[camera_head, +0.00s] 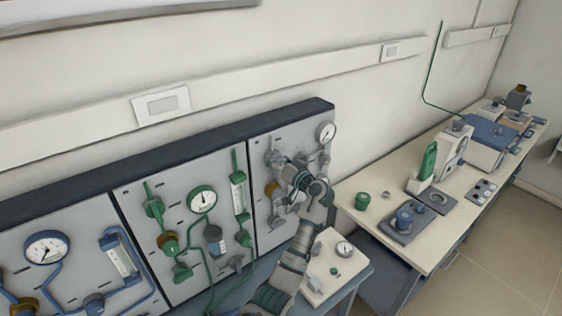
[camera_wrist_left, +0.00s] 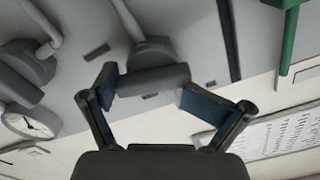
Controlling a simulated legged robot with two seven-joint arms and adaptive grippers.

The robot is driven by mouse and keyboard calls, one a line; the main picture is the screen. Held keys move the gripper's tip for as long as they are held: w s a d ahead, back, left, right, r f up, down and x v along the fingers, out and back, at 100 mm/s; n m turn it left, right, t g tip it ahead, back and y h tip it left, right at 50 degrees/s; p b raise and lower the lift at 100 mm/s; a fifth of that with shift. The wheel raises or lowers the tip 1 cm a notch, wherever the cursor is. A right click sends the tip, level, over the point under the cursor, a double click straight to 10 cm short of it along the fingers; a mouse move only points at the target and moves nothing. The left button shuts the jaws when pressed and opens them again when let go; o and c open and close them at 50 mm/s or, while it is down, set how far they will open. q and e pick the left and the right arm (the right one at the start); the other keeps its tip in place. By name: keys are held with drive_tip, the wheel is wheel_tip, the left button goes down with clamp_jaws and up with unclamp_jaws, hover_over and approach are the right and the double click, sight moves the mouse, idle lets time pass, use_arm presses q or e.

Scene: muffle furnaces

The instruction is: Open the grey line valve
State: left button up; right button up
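The grey line panel (camera_head: 262,150) is the rightmost wall panel in the head view, and my left gripper (camera_head: 284,166) is in front of it, covering much of its grey fittings. In the left wrist view, a grey valve handle (camera_wrist_left: 152,80) on a round stem base lies ahead of my left gripper (camera_wrist_left: 155,98). The two blue-padded fingers are spread apart, one on each side of the handle. The left finger is close to the handle's end; I cannot tell if it touches. A gap shows on the right. My right gripper is not in view.
A pressure gauge (camera_head: 326,132) sits at the grey panel's upper right. The green line panel (camera_head: 180,195) and blue line panel (camera_head: 75,270) stand to the left. A small table (camera_head: 350,268) and a bench with lab equipment (camera_head: 380,190) are to the right.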

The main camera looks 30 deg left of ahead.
sight(279, 161)
use_arm(q)
drive_tip(key=shift+a, duration=0.1)
drive_tip(key=shift+s+r, duration=0.15)
drive_tip(key=shift+d, duration=0.55)
drive_tip(key=shift+b+v, duration=0.3)
drive_tip(key=shift+v, duration=2.05)
drive_tip(key=b+v, duration=0.2)
drive_tip(key=v, duration=1.2)
drive_tip(key=shift+s+d, duration=0.2)
drive_tip(key=shift+d, duration=0.15)
